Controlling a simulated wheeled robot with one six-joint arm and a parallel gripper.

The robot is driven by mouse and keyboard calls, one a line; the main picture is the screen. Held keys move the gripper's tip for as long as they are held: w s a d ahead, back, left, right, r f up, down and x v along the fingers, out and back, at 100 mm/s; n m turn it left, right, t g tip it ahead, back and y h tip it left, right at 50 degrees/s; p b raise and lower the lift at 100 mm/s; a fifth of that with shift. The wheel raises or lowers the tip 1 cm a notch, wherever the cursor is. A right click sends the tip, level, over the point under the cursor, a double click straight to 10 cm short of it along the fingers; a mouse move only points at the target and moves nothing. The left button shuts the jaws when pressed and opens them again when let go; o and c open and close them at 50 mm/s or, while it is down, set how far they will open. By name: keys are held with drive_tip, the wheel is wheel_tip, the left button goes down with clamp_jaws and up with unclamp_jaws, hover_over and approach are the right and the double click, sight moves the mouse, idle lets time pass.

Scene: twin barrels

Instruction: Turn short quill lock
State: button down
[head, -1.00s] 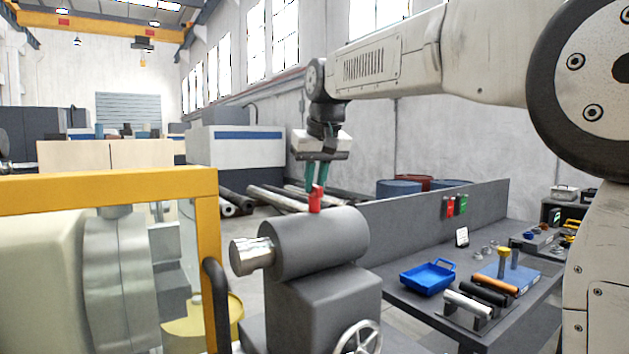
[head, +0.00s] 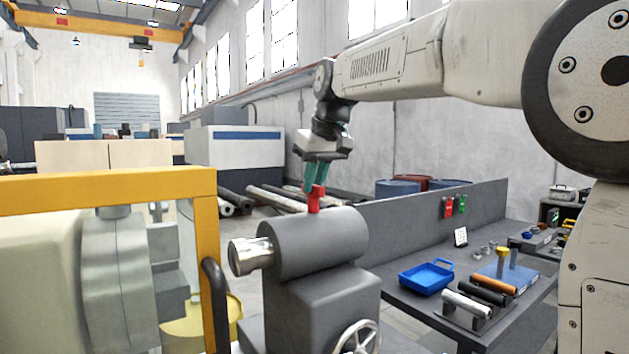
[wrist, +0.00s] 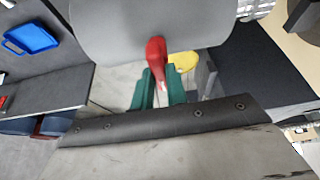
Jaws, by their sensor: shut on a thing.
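The quill lock is a short red lever (head: 314,200) standing on top of the grey tailstock barrel (head: 318,243). My gripper (head: 316,186), with green fingers, comes down from above and is shut on the lever's upper part. In the wrist view the red lever (wrist: 157,62) lies between the two green fingertips (wrist: 159,85), with the grey barrel (wrist: 150,25) just beyond it. The shiny quill (head: 251,254) sticks out of the barrel's left end. The lever's foot meets the top of the barrel.
A yellow-framed machine guard (head: 207,250) stands close on the left. A handwheel (head: 357,340) sits low on the tailstock. The bench on the right holds a blue tray (head: 425,275) and several rollers, with a low grey panel (head: 400,222) behind.

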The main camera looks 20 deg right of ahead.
drive_tip(key=c, duration=1.4)
unclamp_jaws()
drive_tip(key=v, duration=0.7)
drive_tip(key=shift+s+r, duration=0.2)
drive_tip(key=shift+r, duration=0.15)
drive_tip(key=shift+w, duration=0.1)
drive_tip(key=s+d+f+m+g, duration=0.1)
drive_tip(key=s+f, duration=1.4)
drive_tip(key=s, duration=0.2)
drive_tip(key=s+d+f+m+g+h, duration=0.1)
drive_tip(key=s+d+f+m, duration=0.1)
drive_tip(key=s+f, duration=1.3)
drive_tip(key=s, duration=0.2)
drive_tip(key=shift+s+g, duration=0.3)
drive_tip(key=shift+g, duration=0.1)
